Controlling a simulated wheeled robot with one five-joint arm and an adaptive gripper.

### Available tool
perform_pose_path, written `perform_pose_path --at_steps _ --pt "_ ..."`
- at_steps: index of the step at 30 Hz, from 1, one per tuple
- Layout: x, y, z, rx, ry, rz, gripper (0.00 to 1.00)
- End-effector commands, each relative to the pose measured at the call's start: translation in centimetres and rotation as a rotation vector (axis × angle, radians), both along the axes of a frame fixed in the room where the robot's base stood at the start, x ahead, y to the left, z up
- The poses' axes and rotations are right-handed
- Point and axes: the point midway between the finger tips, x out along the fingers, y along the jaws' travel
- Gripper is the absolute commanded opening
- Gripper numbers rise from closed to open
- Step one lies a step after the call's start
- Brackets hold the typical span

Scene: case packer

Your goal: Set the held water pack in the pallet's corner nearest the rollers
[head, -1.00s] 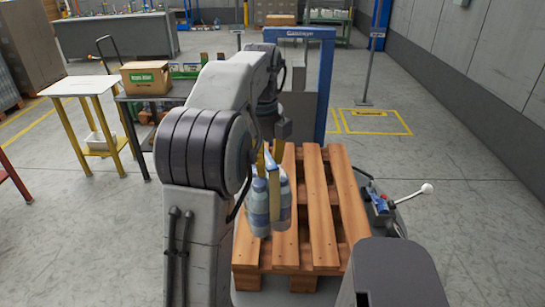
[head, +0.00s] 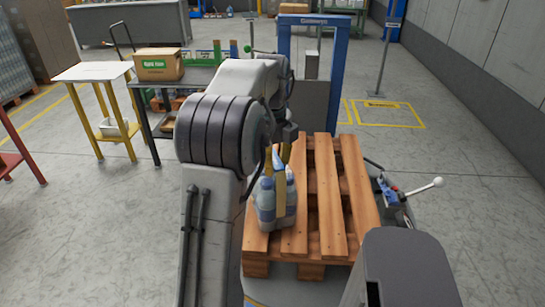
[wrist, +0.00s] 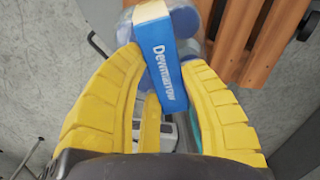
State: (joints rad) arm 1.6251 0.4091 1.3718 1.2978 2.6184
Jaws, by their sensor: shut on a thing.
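In the wrist view my gripper's yellow fingers (wrist: 163,60) are shut on the pack's blue carrier (wrist: 165,60), with bottles (wrist: 185,22) below.
A dark-topped stand (head: 200,78) with a cardboard box (head: 158,64) is behind left, beside a white-topped yellow table (head: 92,72). A blue-framed unit (head: 285,75) stands behind the pallet. A lever-handled device (head: 400,195) is at its right. The pallet's other slats are empty.

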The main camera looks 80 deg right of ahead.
Motion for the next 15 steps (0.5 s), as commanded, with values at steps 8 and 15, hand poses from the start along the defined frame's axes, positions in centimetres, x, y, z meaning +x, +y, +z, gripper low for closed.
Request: perform_pose_path --at_steps 8,15 --pt "-0.01 -0.1 0.22 -0.007 0.001 0.0 0.02" --pt "0.0 -0.02 -0.12 -0.001 0.0 0.0 0.53"
